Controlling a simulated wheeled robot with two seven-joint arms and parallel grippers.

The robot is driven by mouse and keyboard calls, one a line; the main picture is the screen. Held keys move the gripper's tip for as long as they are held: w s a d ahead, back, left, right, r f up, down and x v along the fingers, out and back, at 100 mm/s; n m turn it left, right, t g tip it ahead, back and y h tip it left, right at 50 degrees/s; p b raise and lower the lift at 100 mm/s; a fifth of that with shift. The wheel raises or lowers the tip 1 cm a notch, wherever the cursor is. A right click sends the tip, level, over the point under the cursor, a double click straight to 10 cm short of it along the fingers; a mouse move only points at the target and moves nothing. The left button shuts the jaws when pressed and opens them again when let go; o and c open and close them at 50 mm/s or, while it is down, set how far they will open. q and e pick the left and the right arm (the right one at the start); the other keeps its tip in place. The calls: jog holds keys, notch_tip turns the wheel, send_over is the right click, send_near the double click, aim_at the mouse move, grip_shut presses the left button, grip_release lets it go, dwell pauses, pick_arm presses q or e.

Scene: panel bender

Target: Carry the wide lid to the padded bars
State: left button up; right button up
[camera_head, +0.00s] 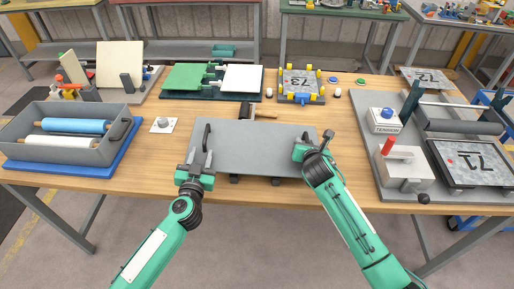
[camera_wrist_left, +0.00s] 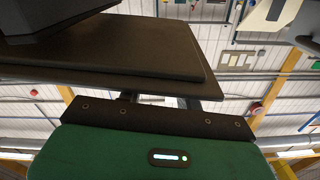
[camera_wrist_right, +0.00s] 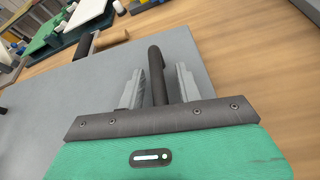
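The wide lid (camera_head: 250,145) is a flat grey panel near the table's front edge, with a dark upright handle at each end. Two dark ends (camera_head: 234,178), perhaps of the padded bars, show under its front edge; the rest is hidden. My right gripper (camera_wrist_right: 160,88) has its fingers apart on either side of the right handle (camera_wrist_right: 156,65), with gaps visible. My left gripper (camera_head: 199,160) is at the lid's front left corner, fingers apart, just in front of the left handle (camera_head: 206,137).
A wooden-handled tool (camera_head: 264,117) lies behind the lid. A grey box with rollers (camera_head: 87,155) stands on a blue base at left. The tension station (camera_head: 404,165) stands at right. Fixtures line the back.

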pick_arm(q)
jog(key=shift+s+d+r, duration=0.1)
jog(key=shift+s+r, duration=0.25)
jog(key=shift+r, duration=0.05)
pick_arm(e)
jog(key=shift+d, duration=0.1)
jog(key=shift+o, duration=0.3)
jog(key=o, duration=0.7)
jog(key=shift+w, duration=0.1)
jog(key=shift+o, duration=0.2)
jog(key=shift+r, duration=0.1)
jog(key=v, duration=1.2)
